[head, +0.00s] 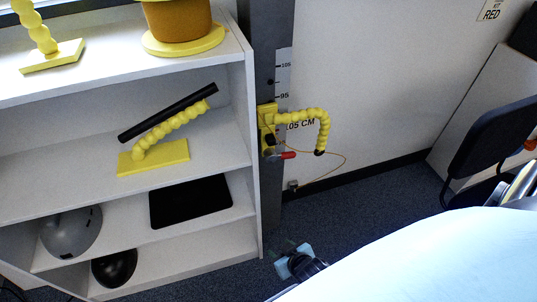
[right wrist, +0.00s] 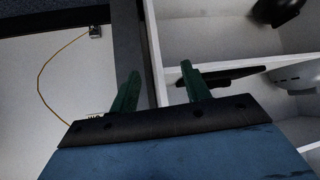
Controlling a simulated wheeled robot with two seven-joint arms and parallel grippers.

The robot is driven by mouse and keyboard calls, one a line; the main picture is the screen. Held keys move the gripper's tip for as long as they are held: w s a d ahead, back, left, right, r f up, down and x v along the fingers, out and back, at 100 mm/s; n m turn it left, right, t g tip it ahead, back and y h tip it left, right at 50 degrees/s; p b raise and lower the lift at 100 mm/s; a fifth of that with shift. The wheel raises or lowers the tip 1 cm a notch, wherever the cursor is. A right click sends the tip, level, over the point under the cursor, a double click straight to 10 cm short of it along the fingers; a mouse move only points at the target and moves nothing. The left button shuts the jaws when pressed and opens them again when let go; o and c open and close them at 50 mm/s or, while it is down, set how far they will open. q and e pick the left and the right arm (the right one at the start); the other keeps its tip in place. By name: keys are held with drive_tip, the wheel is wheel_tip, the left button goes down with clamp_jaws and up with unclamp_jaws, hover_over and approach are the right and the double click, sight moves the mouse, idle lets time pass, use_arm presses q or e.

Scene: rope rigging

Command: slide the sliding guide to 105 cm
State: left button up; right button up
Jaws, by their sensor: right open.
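The yellow sliding guide (head: 267,130) sits on the dark upright post (head: 264,60) in the head view. Its top edge is just below the 95 mark, and the 105 mark is higher up. A yellow beaded arm (head: 312,113) curves out to its right, and a red-tipped lever (head: 287,155) shows at its lower part. My right gripper (head: 294,262) is low, below the guide and near the post's foot, apart from both. In the right wrist view its two green fingers (right wrist: 160,88) are spread with nothing between them. The guide is not seen there. My left gripper is not in view.
A white shelf unit (head: 250,95) stands directly left of the post, holding yellow stands, a black tablet and helmets. A thin cord runs from the guide to a small metal block (head: 293,185) by the wall. A dark chair (head: 490,150) is at the right.

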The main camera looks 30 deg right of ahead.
drive_tip(key=w+d+r+m+t+h+b, duration=0.1)
drive_tip(key=w+d+r+t+b, duration=0.25)
drive_tip(key=w+r, duration=0.45)
drive_tip(key=m+t+h+b, duration=0.2)
drive_tip(key=t+h+b, duration=0.1)
drive_tip(key=t+b, duration=0.25)
approach(272, 143)
drive_tip(key=shift+g, duration=0.3)
drive_tip(key=b+x, duration=0.4)
drive_tip(key=x, duration=0.5)
drive_tip(key=shift+w+r, duration=0.15)
drive_tip(key=shift+w, duration=0.1)
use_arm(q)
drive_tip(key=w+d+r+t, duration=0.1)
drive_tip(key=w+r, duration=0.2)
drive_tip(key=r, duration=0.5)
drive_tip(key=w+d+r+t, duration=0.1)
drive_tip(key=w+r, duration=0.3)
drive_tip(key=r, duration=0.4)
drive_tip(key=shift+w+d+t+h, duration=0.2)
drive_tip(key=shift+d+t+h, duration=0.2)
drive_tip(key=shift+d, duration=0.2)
use_arm(e)
drive_tip(key=shift+x, duration=0.85)
drive_tip(key=shift+d, duration=0.1)
drive_tip(key=shift+r, duration=0.1)
drive_tip(key=c, duration=1)
